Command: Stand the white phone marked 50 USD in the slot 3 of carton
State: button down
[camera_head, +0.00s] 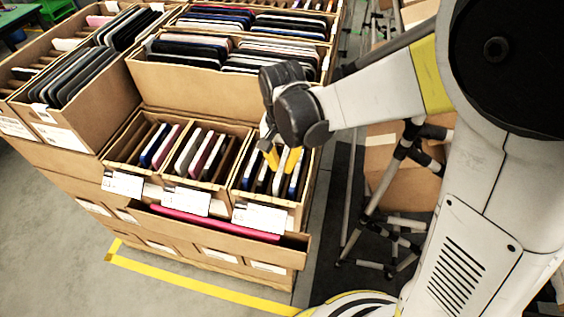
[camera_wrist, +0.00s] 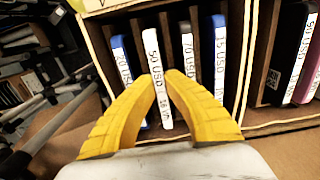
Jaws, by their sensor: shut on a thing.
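The white phone marked 50 USD (camera_wrist: 153,53) stands upright among other phones in a divided cardboard carton (camera_wrist: 250,62), seen in the wrist view. My gripper's yellow fingers (camera_wrist: 162,76) are shut on it, one on each side of its labelled edge. In the head view my gripper (camera_head: 283,158) reaches down into the right-hand carton of the front row (camera_head: 292,204); its fingers hide part of the contents. Slot numbers are not readable.
A blue phone marked 20 USD (camera_wrist: 120,58) stands left of the held phone. A phone marked 70 USD (camera_wrist: 188,50) and a blue one marked 15 USD (camera_wrist: 219,50) stand to its right. Neighbouring cartons hold more phones. A pink item (camera_head: 215,222) lies in front.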

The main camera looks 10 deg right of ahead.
jog(key=shift+f, duration=0.3)
dwell(0.8)
jog(key=c, duration=1.5)
grip_release()
notch_tip(320, 180, up, 21)
jog(key=p, duration=0.7)
